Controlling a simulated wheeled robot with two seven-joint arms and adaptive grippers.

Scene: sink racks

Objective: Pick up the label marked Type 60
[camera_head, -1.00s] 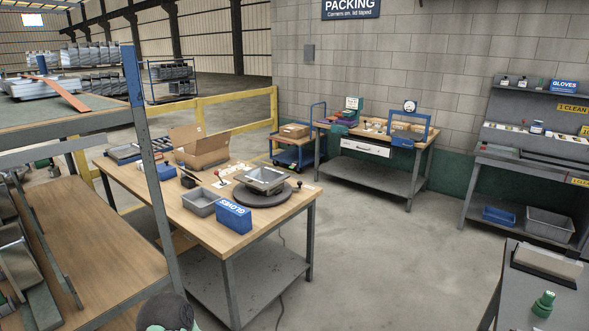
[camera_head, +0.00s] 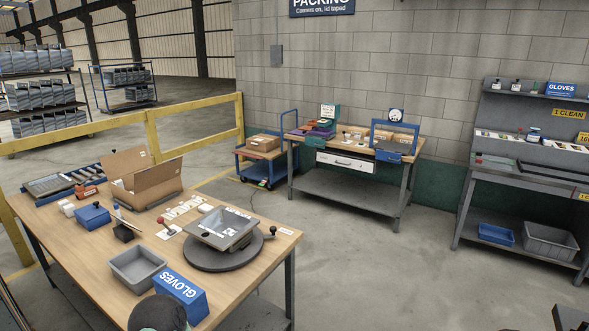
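Several small white labels (camera_head: 185,208) lie on the wooden packing table, behind the grey sink on its turntable. Their print is too small to read, so I cannot tell which one is marked Type 60. One white label (camera_head: 168,233) lies under or beside a red-knobbed tool. Another small white label (camera_head: 286,231) lies near the table's right corner. Neither of my grippers shows in the view. A dark rounded part at the bottom edge appears to be mine.
The wooden table (camera_head: 85,262) holds a grey sink (camera_head: 222,228) on a dark turntable (camera_head: 225,260), a grey bin (camera_head: 138,268), a blue gloves box (camera_head: 182,292), a blue box (camera_head: 92,215) and an open carton (camera_head: 143,180). Free concrete floor (camera_head: 375,270) lies to the right.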

